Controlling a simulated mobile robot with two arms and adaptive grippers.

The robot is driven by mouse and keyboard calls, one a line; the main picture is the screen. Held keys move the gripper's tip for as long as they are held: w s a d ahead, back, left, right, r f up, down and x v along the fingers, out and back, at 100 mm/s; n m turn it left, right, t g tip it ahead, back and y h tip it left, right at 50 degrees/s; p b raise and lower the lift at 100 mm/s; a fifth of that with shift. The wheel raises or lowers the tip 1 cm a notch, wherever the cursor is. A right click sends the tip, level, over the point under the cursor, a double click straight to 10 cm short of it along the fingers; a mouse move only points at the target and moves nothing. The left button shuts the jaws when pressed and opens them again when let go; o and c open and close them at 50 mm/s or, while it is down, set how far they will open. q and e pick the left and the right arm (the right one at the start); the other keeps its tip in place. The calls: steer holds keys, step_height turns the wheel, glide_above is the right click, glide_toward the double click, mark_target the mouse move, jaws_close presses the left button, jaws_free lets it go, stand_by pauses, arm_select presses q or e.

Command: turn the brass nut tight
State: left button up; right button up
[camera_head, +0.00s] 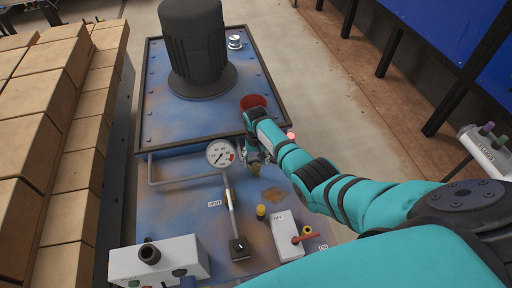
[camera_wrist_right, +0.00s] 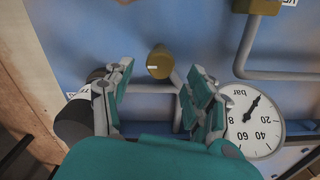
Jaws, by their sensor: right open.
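A short brass cylinder, which looks like the brass nut (camera_wrist_right: 160,62), shows in the right wrist view in front of my right gripper's fingers. It sits between the two fingertips in the picture, with a gap on each side. My right gripper (camera_wrist_right: 158,72) is open and holds nothing. In the head view my right gripper (camera_head: 257,152) is over the blue machine panel, right of the gauge, and a brass part (camera_head: 255,170) shows just below it, partly covered. The nut's thread and how tight it sits cannot be told. My left gripper is not in view.
A pressure gauge (camera_head: 220,154) on a pipe stands close left of the gripper. A white switch box (camera_head: 285,235) and a yellow knob (camera_head: 261,212) are in front.

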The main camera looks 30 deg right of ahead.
mark_target(256, 165)
step_height(256, 165, up, 10)
steer(key=shift+f, duration=0.25)
stand_by(0.5)
